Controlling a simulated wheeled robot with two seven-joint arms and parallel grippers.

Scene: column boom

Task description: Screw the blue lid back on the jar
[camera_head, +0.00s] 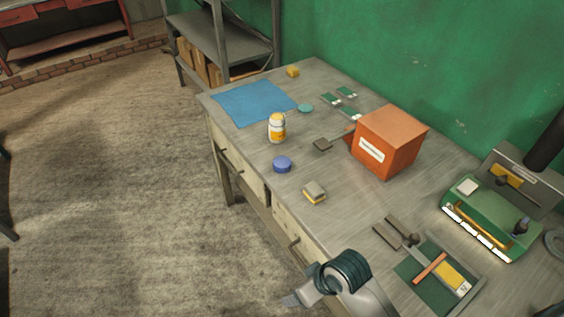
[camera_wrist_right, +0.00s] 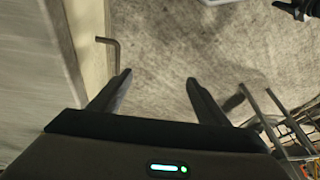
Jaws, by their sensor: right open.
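The blue lid (camera_head: 282,164) lies on the bench top near the front edge, apart from the jar and a little nearer to me. My right gripper (camera_head: 291,300) is low in the head view, by the bench's front edge, well away from both. In the right wrist view its two fingers (camera_wrist_right: 159,78) are spread with nothing between them, over the floor beside a drawer handle. My left gripper is not in view.
Drawer handles (camera_head: 294,243) stick out in front. Bare bench surrounds the lid.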

